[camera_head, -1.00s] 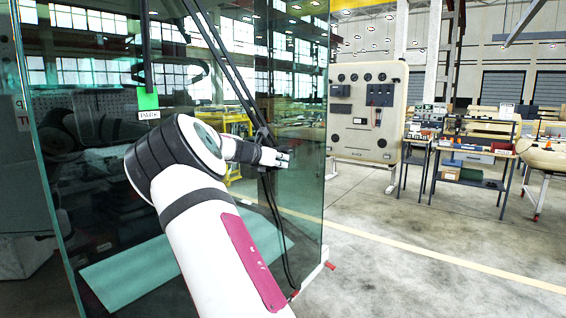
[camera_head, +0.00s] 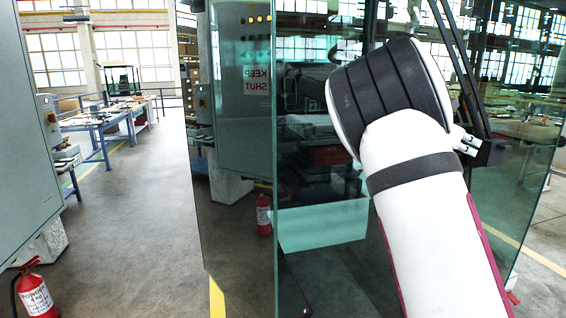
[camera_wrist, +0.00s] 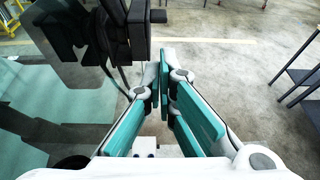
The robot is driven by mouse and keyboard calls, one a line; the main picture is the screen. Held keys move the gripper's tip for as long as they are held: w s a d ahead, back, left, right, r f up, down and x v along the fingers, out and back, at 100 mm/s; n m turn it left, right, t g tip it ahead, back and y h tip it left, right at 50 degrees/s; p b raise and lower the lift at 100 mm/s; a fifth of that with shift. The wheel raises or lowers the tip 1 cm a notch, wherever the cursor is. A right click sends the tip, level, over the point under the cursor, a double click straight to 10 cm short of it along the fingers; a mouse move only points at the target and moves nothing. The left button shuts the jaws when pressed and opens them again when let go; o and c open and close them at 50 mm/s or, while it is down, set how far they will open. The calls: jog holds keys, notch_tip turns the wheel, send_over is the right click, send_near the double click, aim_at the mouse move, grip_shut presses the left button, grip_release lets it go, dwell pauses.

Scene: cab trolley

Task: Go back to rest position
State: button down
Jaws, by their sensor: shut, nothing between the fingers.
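My gripper (camera_wrist: 163,68) is shut and empty in the wrist view, its teal-padded fingers together at the tips. In the head view, only a small part of the gripper (camera_head: 466,143) shows past my white arm, in front of the glass cab panel (camera_head: 400,25). My arm reaches up from the lower right and hides much of the cab. In the wrist view, a black wiper or bracket assembly (camera_wrist: 95,32) is close to the left of the fingers. I cannot tell whether it touches them.
A grey cabinet (camera_head: 25,140) is at the left edge, with a red fire extinguisher (camera_head: 36,290) on the floor below it. Blue workbenches (camera_head: 105,118) stand farther back. Open floor (camera_head: 140,220) lies between cabinet and glass. Black-legged furniture (camera_wrist: 297,80) is at right in the wrist view.

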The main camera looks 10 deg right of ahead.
jog(key=s+a+f+m+t+y, duration=0.1)
jog(key=s+a+m+y, duration=0.3)
jog(key=s+a, duration=0.6)
jog(key=s+a+f+m+t+y, duration=0.2)
jog(key=s+a+m, duration=0.6)
jog(key=a, duration=0.9)
jog(key=s+a+f+m+t+y, duration=0.1)
jog(key=s+a+f+m+y, duration=0.4)
jog(key=s+a+y, duration=0.3)
jog(key=s+a+m, duration=0.1)
jog(key=s+a, duration=0.3)
jog(key=a, duration=0.1)
jog(key=shift+s+a+f+m+t, duration=0.15)
jog(key=shift+s+f+m+t, duration=0.1)
jog(key=shift+s+m+t, duration=0.15)
